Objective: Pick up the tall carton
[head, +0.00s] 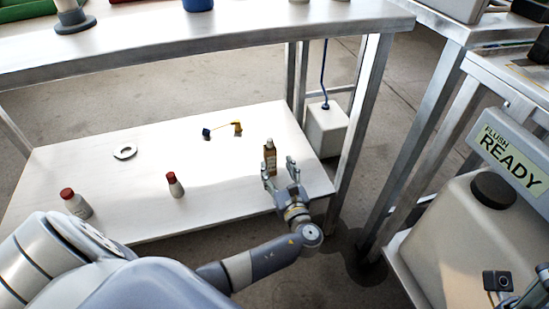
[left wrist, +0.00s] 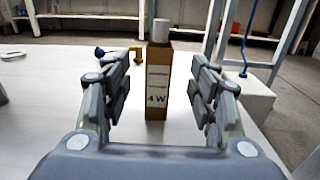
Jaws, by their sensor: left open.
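The tall brown carton (head: 270,157) stands upright near the right end of the low white shelf. In the left wrist view the carton (left wrist: 158,88) is upright between the fingers, with "4 W" on its face and a grey-white cylindrical piece at its top. My left gripper (head: 278,169) is open at the near side of the carton. In the left wrist view its fingers (left wrist: 161,75) are on either side of the carton, with a visible gap on each side. My right gripper is not in view.
On the low shelf (head: 140,200) are two red-capped bottles (head: 174,185) (head: 76,203), a white ring (head: 125,151) and a yellow-and-blue item (head: 224,130). A white box (head: 325,129) with a blue cable stands behind. The upper tabletop (head: 150,42) overhangs; a metal leg (head: 359,120) stands right.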

